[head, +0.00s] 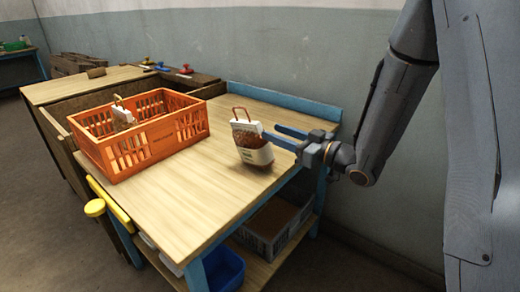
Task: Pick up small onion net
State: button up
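A small onion net (252,149) with a brown-orange mesh, a white band and label, and a reddish handle loop stands on the wooden table top, right of the crate. My gripper (271,132) reaches in from the right at the net's right side. Its two blue-grey fingers are spread apart, with a gap between them. The nearer fingertip overlaps the net in the picture; I cannot tell whether it touches. A similar small net (122,114) with a white label and a handle is inside the orange crate (150,149), mostly hidden by the crate wall.
The wooden table (186,212) is bare in front of the net. A blue raised edge (283,102) runs along its back. A yellow knob (95,208) sticks out at the left.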

aim_at(259, 127)
jog(key=x, duration=0.7)
jog(key=shift+f+p, duration=0.15)
jog(key=shift+p, duration=0.2)
grip_shut()
dwell(1.0)
